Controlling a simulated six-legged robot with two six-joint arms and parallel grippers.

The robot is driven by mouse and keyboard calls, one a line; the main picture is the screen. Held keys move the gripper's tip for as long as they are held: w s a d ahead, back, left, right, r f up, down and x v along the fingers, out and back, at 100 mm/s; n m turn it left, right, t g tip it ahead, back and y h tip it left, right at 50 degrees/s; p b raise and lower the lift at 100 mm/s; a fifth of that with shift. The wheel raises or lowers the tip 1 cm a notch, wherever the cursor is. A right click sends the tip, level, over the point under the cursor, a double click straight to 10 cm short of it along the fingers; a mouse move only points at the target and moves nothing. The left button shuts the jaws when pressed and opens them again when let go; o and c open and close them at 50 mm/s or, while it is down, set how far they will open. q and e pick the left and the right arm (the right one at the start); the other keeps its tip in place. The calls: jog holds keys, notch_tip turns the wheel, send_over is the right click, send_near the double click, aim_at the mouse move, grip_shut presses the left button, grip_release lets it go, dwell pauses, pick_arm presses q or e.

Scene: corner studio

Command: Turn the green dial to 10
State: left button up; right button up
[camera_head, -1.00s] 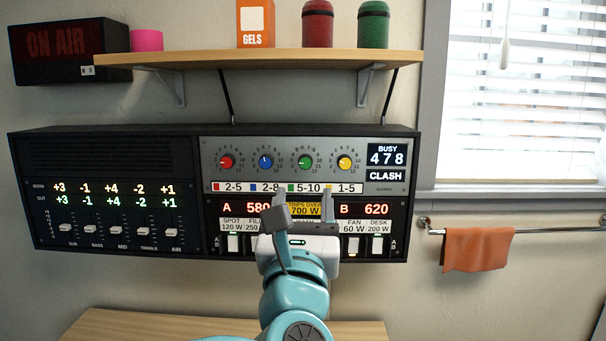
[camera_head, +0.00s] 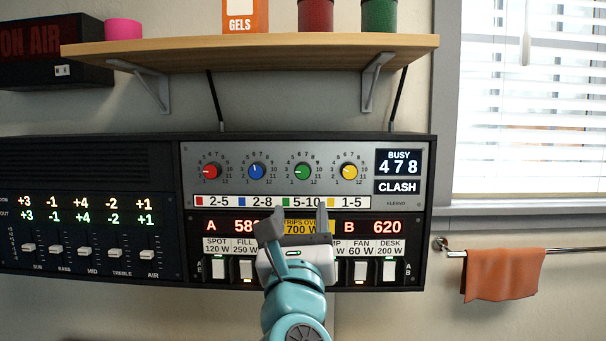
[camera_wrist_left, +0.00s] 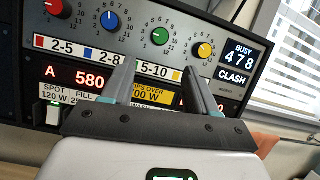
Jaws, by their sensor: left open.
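The green dial (camera_head: 303,172) is the third of the row of dials on the wall panel, between the blue and yellow dials. It also shows in the left wrist view (camera_wrist_left: 160,36). Its white mark points to the left, toward the low numbers of its scale. The label below it reads 5-10. My left gripper (camera_head: 303,212) is open and empty. Its fingertips are just below the green dial, in front of the label strip, and appear apart from the dial. In the left wrist view the two fingers (camera_wrist_left: 155,72) point up toward the green and yellow dials. My right gripper is not in view.
The red dial (camera_head: 211,171), blue dial (camera_head: 257,171) and yellow dial (camera_head: 348,172) stand close beside it. A display (camera_head: 398,171) reads BUSY 478 CLASH. White switches (camera_head: 389,270) line the bottom. A wooden shelf (camera_head: 250,52) juts out above the panel.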

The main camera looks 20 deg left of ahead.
aim_at(302, 175)
pick_arm(q)
jog(key=p+x, duration=0.2)
jog(key=x, duration=0.3)
jog(key=p+x, duration=0.2)
jog(key=x, duration=0.2)
jog(key=shift+w+r, duration=0.25)
jog(key=shift+r, duration=0.15)
jog(key=shift+a+r, duration=0.15)
jog(key=shift+a, duration=0.05)
jog(key=shift+w, duration=0.15)
jog(key=shift+c, duration=1.3)
jog(key=c, duration=0.8)
